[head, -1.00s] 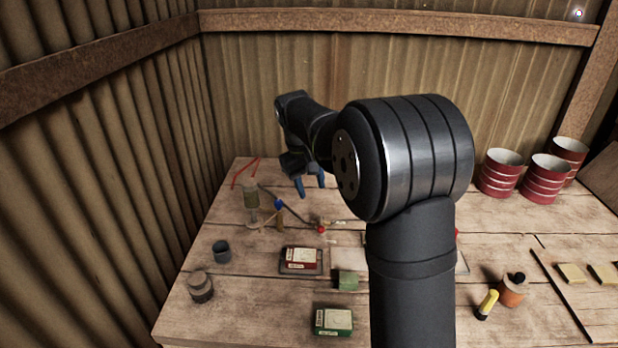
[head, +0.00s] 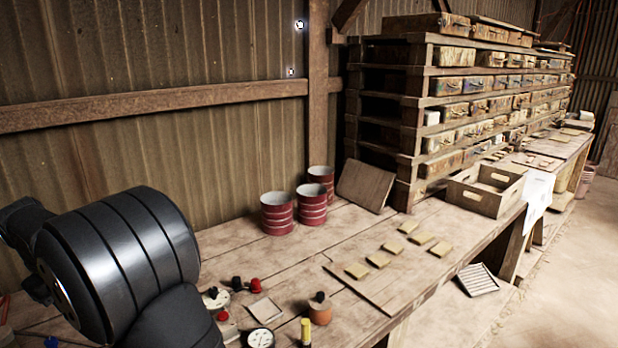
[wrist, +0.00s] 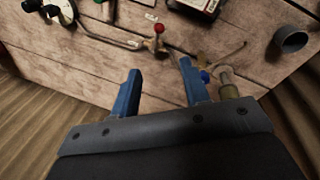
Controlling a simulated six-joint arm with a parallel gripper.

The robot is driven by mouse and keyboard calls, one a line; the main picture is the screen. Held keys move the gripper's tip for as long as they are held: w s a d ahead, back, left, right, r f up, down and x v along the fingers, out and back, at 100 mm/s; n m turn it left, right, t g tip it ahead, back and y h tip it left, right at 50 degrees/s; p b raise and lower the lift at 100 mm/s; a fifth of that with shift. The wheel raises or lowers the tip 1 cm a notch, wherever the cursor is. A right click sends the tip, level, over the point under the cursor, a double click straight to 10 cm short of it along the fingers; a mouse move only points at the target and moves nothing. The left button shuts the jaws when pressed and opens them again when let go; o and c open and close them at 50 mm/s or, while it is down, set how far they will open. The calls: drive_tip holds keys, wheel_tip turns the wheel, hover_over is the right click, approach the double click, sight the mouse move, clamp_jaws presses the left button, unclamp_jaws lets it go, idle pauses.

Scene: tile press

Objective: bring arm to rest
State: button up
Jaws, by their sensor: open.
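My gripper (wrist: 156,88) shows in the wrist view with its two blue fingers apart and nothing between them. It is above the wooden table (wrist: 100,65). Below and beyond the fingers are a metal pipe with a red-knobbed valve (wrist: 158,30) and a fitting with a blue knob (wrist: 205,76). I cannot tell the exact height of the fingers above these. In the head view my dark arm fills the lower left, and the gripper is outside that picture.
In the head view, several red-banded cans (head: 278,213) stand at the table's back. A gauge (head: 260,338), an orange bottle (head: 320,309) and a yellow-topped tube (head: 305,332) are near my arm. Tan tiles (head: 378,259) lie on a board. A wooden crate (head: 484,192) and shelving are farther right.

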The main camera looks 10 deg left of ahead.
drive_tip(key=w+f, duration=0.1)
drive_tip(key=f, duration=0.4)
drive_tip(key=w+f, duration=0.1)
drive_tip(key=f, duration=0.5)
drive_tip(key=w+f, duration=0.1)
drive_tip(key=f, duration=0.4)
drive_tip(key=shift+w+d+f, duration=0.1)
drive_tip(key=shift+d+f, duration=0.1)
drive_tip(key=shift+d, duration=0.15)
